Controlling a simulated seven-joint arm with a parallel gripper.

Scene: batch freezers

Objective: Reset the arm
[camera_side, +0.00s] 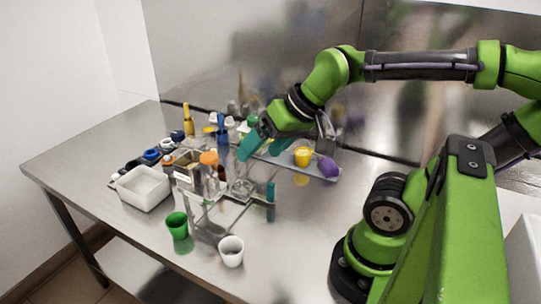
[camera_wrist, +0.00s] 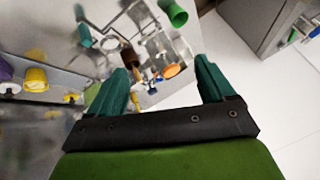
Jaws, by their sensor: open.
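My green arm reaches in from the right in the side view. My gripper (camera_side: 252,146) has teal fingers and hangs above the middle of the table, over the bottles and the clear rack. In the wrist view my gripper (camera_wrist: 165,75) shows its two fingers spread wide apart, with nothing between them that it holds. A bottle with an orange cap (camera_side: 209,159) stands below the fingers; the orange cap also shows in the wrist view (camera_wrist: 171,71). The fingers hide part of the things behind them in the side view.
A clear rack (camera_side: 232,199) stands mid-table. A green cup (camera_side: 177,225) and a white cup (camera_side: 231,251) stand near the front, a white tub (camera_side: 143,188) at left. The table's right front is bare.

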